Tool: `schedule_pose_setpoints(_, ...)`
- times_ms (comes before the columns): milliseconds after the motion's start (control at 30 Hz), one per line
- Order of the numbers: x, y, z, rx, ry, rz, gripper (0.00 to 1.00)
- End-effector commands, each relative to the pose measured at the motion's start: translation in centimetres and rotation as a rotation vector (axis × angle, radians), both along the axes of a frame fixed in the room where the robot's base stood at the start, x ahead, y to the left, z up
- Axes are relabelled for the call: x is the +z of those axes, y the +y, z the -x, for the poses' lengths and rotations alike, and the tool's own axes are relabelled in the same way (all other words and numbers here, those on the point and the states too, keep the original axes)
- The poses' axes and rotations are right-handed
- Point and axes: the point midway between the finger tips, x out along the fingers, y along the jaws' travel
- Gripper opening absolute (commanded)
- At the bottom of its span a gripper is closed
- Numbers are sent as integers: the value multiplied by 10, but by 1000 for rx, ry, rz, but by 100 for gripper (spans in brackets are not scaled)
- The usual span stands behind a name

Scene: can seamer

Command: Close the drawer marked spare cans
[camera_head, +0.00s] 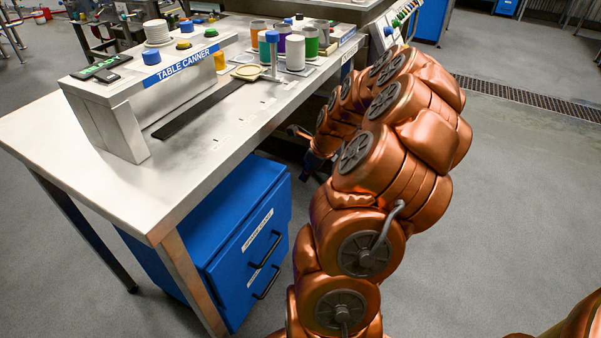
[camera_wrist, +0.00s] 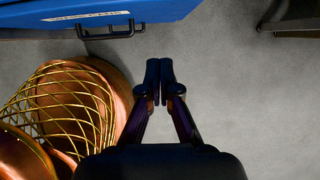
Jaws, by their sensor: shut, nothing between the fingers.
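A blue drawer unit (camera_head: 190,258) stands under the steel table's near end. The label lettering is too small to read surely, and how far either drawer is out is hard to tell. In the wrist view a blue front (camera_wrist: 170,10) with a white label and a dark handle (camera_wrist: 108,33) crosses the top left. My gripper (camera_wrist: 159,66) is shut and empty, apart from that front, below and right of the handle.
The steel table (camera_head: 60,140) extends above the unit, with a leg (camera_head: 188,280) close to its left. A canner stand (camera_head: 140,100) and several cans stand on top. Grey floor (camera_head: 520,190) is open to the right. A dark object (camera_wrist: 292,20) shows at the wrist view's upper right.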

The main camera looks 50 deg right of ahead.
Motion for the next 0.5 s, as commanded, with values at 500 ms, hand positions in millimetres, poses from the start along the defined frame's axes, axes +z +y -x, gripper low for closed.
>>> schedule_pose_setpoints(500, -68, 12, -41, 9, 0, -1, 0)
